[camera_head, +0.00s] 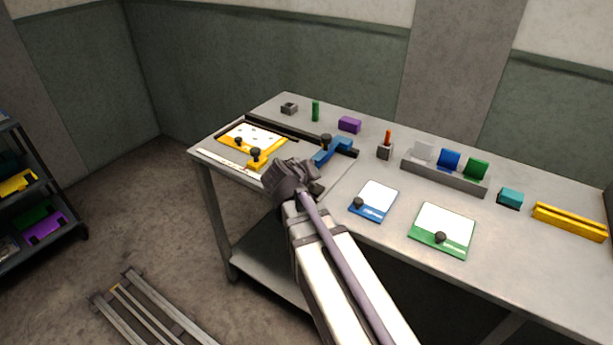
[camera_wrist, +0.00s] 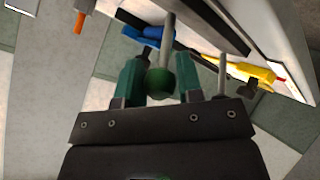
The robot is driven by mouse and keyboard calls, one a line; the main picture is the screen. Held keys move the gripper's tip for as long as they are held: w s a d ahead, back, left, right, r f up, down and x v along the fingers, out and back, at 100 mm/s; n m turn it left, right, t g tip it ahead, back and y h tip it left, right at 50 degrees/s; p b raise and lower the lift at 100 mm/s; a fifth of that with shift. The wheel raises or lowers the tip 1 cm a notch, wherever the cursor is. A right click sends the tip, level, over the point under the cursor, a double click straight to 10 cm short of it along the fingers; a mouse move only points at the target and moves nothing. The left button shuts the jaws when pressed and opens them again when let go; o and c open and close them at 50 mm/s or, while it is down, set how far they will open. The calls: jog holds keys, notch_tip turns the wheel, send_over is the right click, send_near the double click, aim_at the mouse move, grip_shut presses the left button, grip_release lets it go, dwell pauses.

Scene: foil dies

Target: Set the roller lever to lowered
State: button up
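The lever shows in the wrist view as a grey rod (camera_wrist: 167,40) ending in a dark green knob (camera_wrist: 160,82). My gripper (camera_wrist: 159,75) is open, with one teal finger on each side of the knob. Narrow gaps seem to show on both sides, but I cannot tell how deep the knob sits between the fingers. In the head view my gripper (camera_head: 285,178) is over the front edge of the table, left of centre. The lever is not distinguishable there, likely hidden by my gripper. A blue part (camera_head: 333,150) lies just behind and right of my gripper.
A yellow die plate (camera_head: 268,137) with dark knobs lies left of my gripper. A blue-edged die (camera_head: 374,200) and a green-edged die (camera_head: 443,229) lie to the right. A grey rack (camera_head: 445,176) holds coloured plates behind them. The right front tabletop is mostly clear.

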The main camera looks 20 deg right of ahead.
jog(key=o, duration=0.4)
jog(key=p+v, duration=0.6)
jog(key=v, duration=0.4)
jog(key=shift+s+a+r, duration=0.2)
jog(key=shift+s, duration=0.05)
jog(key=s+a+f+g+y, duration=0.2)
jog(key=s, duration=0.1)
jog(key=s+a+f+n+g+y, duration=0.1)
jog(key=s+a+f+g+y, duration=0.1)
jog(key=s+y, duration=0.1)
jog(key=s+a+f+g+y, duration=0.1)
jog(key=s+f+g+y, duration=0.2)
jog(key=shift+a+f+n, duration=0.1)
jog(key=shift+a+n, duration=0.2)
jog(key=shift+a, duration=0.1)
